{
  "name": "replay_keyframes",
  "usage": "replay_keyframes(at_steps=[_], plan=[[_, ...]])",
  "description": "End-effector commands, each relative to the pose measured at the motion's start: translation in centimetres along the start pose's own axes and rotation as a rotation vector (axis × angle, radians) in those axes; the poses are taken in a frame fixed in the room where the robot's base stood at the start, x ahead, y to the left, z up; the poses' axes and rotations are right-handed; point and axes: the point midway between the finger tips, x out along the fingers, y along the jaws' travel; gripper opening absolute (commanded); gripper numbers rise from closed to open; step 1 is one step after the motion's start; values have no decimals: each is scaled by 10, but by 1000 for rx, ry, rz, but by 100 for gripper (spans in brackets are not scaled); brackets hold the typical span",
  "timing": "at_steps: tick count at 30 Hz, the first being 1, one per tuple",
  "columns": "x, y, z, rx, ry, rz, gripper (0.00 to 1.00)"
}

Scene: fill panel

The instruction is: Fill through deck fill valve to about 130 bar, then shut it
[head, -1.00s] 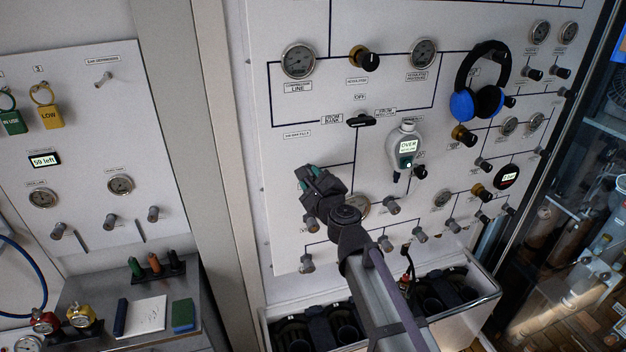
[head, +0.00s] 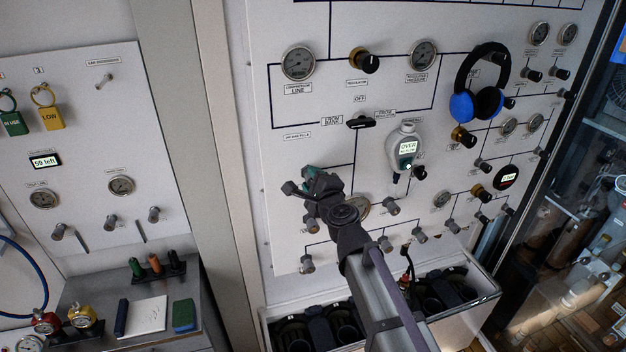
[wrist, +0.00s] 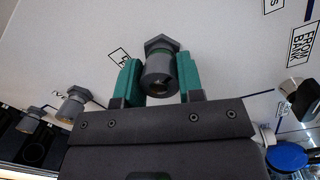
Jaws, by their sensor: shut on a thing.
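My gripper (head: 316,182) is at the lower left of the main panel in the head view. In the wrist view its two teal finger pads (wrist: 159,80) are shut on a grey valve knob (wrist: 161,62) with a hexagonal end. I cannot read a label that names this knob as the deck fill valve. In the head view my gripper hides most of the knob. A round gauge (head: 361,206) just right of my wrist is partly covered by it, and its reading cannot be made out.
Other grey knobs (head: 307,263) sit below and right of my gripper. A grey handheld meter (head: 404,148) and blue-padded headphones (head: 482,84) hang on the panel to the right. A black selector handle (head: 361,122) is above. An open bin with dark slots (head: 484,287) stands below.

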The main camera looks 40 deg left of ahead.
Motion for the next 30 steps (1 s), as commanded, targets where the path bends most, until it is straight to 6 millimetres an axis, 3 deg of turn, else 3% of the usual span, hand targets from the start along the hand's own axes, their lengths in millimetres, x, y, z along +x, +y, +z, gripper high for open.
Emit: replay_keyframes(at_steps=[15,30], plan=[[0,-1,0,-407,20,21,11],[0,-1,0,-520,26,26,11]])
